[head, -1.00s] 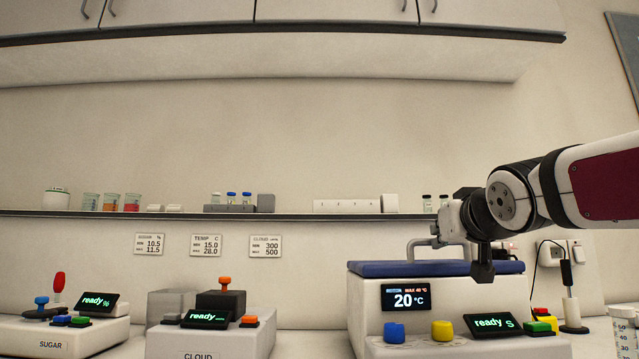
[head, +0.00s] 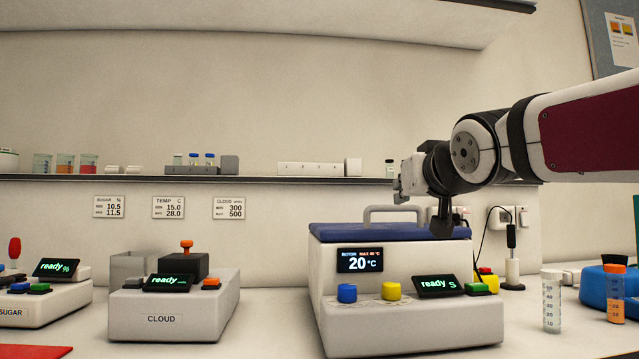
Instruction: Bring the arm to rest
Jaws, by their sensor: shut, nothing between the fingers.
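My gripper (head: 441,222) hangs at the end of my arm, which reaches in from the right edge. Its dark fingers point down and look shut, with nothing seen between them. In the picture they overlap the right part of the blue lid (head: 345,233) of a white machine. I cannot tell how far the fingers are from the lid. The lid is down and has a grey handle (head: 392,212). The machine's front display (head: 360,260) reads 20 °C and its small screen (head: 447,285) reads "ready s".
The cloud device (head: 180,312) and sugar device (head: 45,305) stand to the left. The wall shelf (head: 270,181) holds beakers, vials and a white numbered block. At right are a clear graduated tube (head: 551,300), an orange-filled tube (head: 615,295) and a blue holder (head: 594,287).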

